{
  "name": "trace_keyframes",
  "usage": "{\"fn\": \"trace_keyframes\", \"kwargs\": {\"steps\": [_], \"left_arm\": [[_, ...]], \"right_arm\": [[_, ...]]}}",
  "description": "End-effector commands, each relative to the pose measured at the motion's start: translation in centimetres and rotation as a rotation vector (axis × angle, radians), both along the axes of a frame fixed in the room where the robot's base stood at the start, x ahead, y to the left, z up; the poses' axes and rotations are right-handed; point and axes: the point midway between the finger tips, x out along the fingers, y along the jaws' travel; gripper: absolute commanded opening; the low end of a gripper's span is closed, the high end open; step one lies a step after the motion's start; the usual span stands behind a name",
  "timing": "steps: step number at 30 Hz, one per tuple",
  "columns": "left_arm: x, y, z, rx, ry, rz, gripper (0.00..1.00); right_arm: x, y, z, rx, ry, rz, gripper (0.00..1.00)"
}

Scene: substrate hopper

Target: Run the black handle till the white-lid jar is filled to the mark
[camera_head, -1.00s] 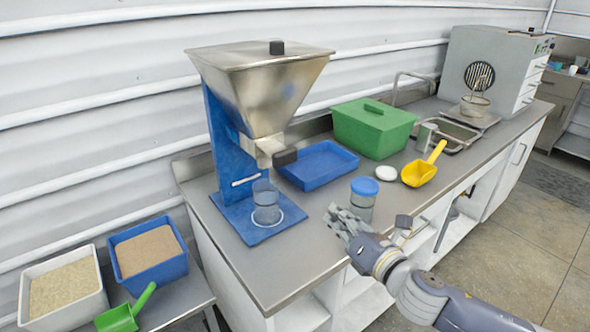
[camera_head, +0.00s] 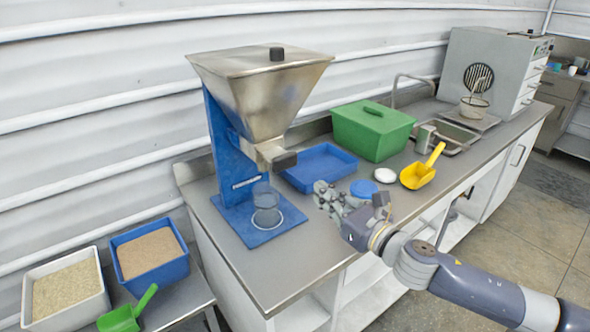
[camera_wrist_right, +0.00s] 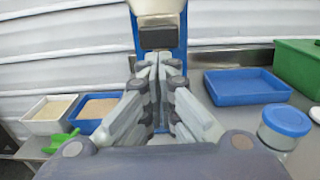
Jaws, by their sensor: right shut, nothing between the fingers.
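The steel hopper (camera_head: 262,92) stands on a blue frame, with the black handle (camera_head: 284,160) at its outlet. The handle also shows straight ahead in the right wrist view (camera_wrist_right: 158,38). A clear, open jar (camera_head: 265,205) stands under the outlet on the blue base; I cannot make out any fill or mark. A white lid (camera_head: 385,175) lies apart on the counter. My right gripper (camera_head: 324,194) is shut and empty, right of the jar and apart from the handle. In the right wrist view its fingertips (camera_wrist_right: 158,65) appear below the handle. My left gripper is not in view.
A blue-lid jar (camera_head: 363,188) stands close behind my right gripper, partly hidden. A blue tray (camera_head: 321,168), green box (camera_head: 371,131) and yellow scoop (camera_head: 420,174) sit further along. Two substrate bins (camera_head: 148,250) (camera_head: 64,288) stand lower left. The counter's front left is clear.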

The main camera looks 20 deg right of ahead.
Motion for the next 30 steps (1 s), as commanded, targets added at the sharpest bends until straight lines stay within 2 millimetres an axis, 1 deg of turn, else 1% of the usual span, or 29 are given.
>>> {"fn": "trace_keyframes", "kwargs": {"steps": [1, 2, 9, 15, 21, 30], "left_arm": [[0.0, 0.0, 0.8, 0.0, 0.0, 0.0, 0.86], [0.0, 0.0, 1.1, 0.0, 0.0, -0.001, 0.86], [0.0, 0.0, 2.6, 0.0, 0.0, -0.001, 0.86], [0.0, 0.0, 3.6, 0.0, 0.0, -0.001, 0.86], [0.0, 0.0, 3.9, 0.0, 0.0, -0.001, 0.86], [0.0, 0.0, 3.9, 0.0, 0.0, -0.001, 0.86]], "right_arm": [[1.0, 0.3, 0.6, 0.004, -0.003, -0.002, 0.0], [1.6, 0.5, 0.7, 0.005, -0.004, -0.001, 0.0], [5.9, 2.1, 0.5, 0.004, -0.001, -0.001, 0.0], [8.7, 3.2, 0.3, 0.002, 0.0, 0.0, 0.0], [10.0, 3.7, 0.1, 0.001, 0.0, 0.0, 0.0], [10.3, 3.7, 0.0, 0.0, 0.0, 0.0, 0.0]]}}
